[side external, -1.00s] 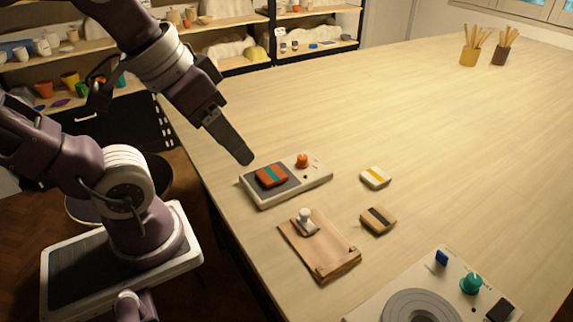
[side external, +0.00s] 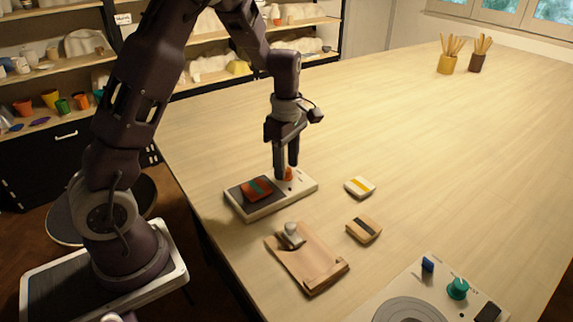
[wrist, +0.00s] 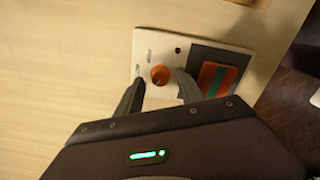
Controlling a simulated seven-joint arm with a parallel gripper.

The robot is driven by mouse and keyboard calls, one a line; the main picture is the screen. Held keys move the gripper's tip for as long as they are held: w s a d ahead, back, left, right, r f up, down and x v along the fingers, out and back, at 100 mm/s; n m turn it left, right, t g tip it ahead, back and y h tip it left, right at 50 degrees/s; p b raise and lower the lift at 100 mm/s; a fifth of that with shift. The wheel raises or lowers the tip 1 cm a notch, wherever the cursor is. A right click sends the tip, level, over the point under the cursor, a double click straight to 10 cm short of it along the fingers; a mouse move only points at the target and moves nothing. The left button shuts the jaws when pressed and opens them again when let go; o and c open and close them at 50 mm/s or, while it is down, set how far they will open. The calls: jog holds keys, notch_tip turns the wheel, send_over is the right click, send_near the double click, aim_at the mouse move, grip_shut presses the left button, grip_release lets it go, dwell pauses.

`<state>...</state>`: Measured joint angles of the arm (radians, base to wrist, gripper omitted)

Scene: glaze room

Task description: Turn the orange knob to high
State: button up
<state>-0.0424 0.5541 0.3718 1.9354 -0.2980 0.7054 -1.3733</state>
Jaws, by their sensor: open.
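The orange knob (side external: 287,174) sits on the right part of a pale control box (side external: 262,210) on the table. In the wrist view the knob (wrist: 160,76) shows whole, between the two fingertips of my gripper (wrist: 158,80). My gripper (side external: 287,174) points down over the knob, jaws open, with a finger on either side. I cannot tell whether either finger touches it. Small marks are printed beside the knob, too small to read. An orange-red block with a teal stripe (side external: 257,189) lies on the dark plate of the same box.
Two striped tiles (side external: 360,187) (side external: 364,229) lie right of the box. A wooden board with a grey knob (side external: 308,262) lies in front. A device with a teal knob (side external: 457,289) stands at lower right. The far table is clear up to two brush cups (side external: 446,64) (side external: 477,63).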

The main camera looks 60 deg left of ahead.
jog(key=shift+f, duration=0.35)
grip_shut()
